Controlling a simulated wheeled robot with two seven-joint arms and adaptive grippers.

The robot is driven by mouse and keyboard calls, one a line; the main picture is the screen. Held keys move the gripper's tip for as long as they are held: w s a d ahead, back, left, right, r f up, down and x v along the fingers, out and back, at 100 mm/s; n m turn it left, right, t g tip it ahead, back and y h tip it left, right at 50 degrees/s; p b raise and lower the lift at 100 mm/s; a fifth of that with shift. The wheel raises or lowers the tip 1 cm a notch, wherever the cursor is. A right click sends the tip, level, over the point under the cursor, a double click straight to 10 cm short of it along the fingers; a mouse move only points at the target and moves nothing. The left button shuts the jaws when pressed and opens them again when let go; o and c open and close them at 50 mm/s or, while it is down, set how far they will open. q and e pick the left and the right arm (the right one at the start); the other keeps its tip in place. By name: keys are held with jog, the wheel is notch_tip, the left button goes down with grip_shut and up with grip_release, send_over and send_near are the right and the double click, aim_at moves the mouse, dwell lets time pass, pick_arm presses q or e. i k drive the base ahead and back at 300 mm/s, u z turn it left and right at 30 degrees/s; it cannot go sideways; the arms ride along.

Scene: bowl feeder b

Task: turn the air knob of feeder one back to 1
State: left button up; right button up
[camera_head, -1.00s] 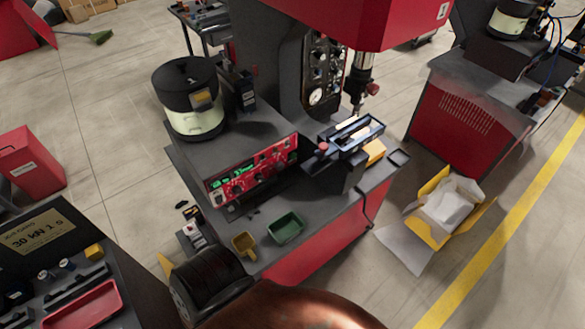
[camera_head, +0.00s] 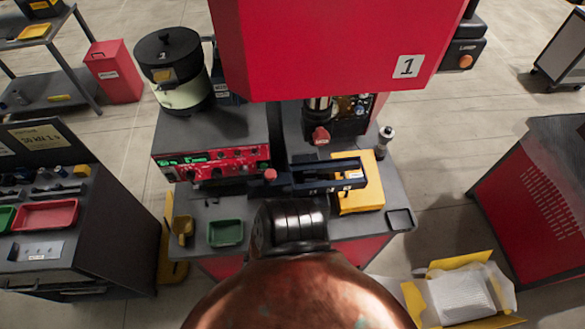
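Neither gripper shows. A rounded copper-coloured part and a dark ringed cylinder, apparently mine, fill the bottom middle and hide part of the table front.
A red press head (camera_head: 330,45) marked 1 overhangs the table. A green tray (camera_head: 226,233) and yellow scoop (camera_head: 182,229) lie in front of the panel. A yellow block (camera_head: 358,195) sits at right. An open yellow box (camera_head: 462,293) lies on the floor. A tool cabinet stands left.

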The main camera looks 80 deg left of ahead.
aim_at(243, 170)
jog(key=i, duration=1.3)
jog(key=u, duration=3.55)
jog(key=i, duration=0.5)
jog(key=u, duration=0.1)
